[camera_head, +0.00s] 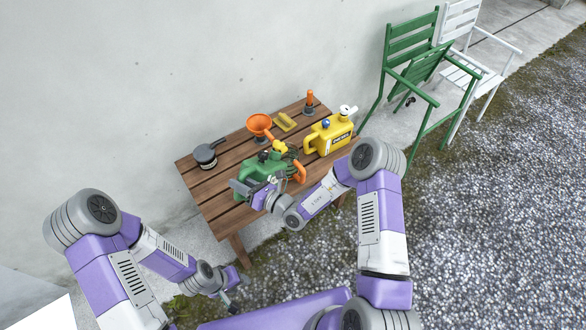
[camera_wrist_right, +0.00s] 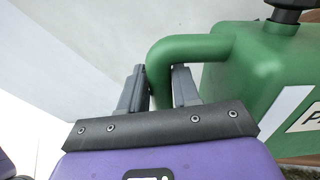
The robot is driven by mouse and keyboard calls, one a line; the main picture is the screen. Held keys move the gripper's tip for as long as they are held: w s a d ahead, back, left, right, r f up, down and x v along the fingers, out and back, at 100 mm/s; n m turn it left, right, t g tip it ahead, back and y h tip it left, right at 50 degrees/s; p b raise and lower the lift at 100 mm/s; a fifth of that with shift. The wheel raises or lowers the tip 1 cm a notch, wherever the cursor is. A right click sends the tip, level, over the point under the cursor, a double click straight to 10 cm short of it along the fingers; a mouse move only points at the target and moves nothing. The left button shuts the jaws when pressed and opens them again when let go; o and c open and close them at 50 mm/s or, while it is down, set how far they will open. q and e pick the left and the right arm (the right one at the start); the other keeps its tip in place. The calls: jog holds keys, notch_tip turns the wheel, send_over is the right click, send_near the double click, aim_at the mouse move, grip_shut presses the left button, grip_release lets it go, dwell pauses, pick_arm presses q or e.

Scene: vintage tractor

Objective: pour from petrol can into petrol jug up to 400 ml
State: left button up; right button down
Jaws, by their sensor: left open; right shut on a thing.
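The green petrol can (camera_head: 262,165) is at the front of the wooden table. My right gripper (camera_head: 246,188) is shut on its handle; the right wrist view shows the fingers (camera_wrist_right: 158,85) on either side of the green handle, with the can body (camera_wrist_right: 255,65) to the right. I cannot tell whether the can touches the table. An orange handle-like part (camera_head: 299,172) shows just right of the can; I cannot tell whether it belongs to the petrol jug, which I cannot make out clearly. My left gripper (camera_head: 233,287) is open and empty, low in front of the table.
On the wooden table (camera_head: 212,190) stand a grey pot (camera_head: 205,155), an orange funnel (camera_head: 260,125), a yellow object (camera_head: 285,121), an orange-topped tool (camera_head: 309,103) and a yellow can (camera_head: 330,137). A wall is behind. Green (camera_head: 412,75) and white chairs stand right.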

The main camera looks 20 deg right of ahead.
jog(key=shift+w+r, duration=0.1)
jog(key=shift+r, duration=0.25)
jog(key=shift+w+d+r+m+p, duration=0.15)
jog(key=shift+r+p, duration=0.1)
jog(key=shift+p, duration=0.15)
jog(key=shift+d+r+m+p, duration=0.1)
jog(key=shift+r+m+p, duration=0.05)
jog(key=shift+r+p, duration=0.15)
jog(key=shift+w+d+r+m+p, duration=0.2)
jog(key=shift+m+p, duration=0.3)
jog(key=shift+p, duration=0.4)
dwell(6.0)
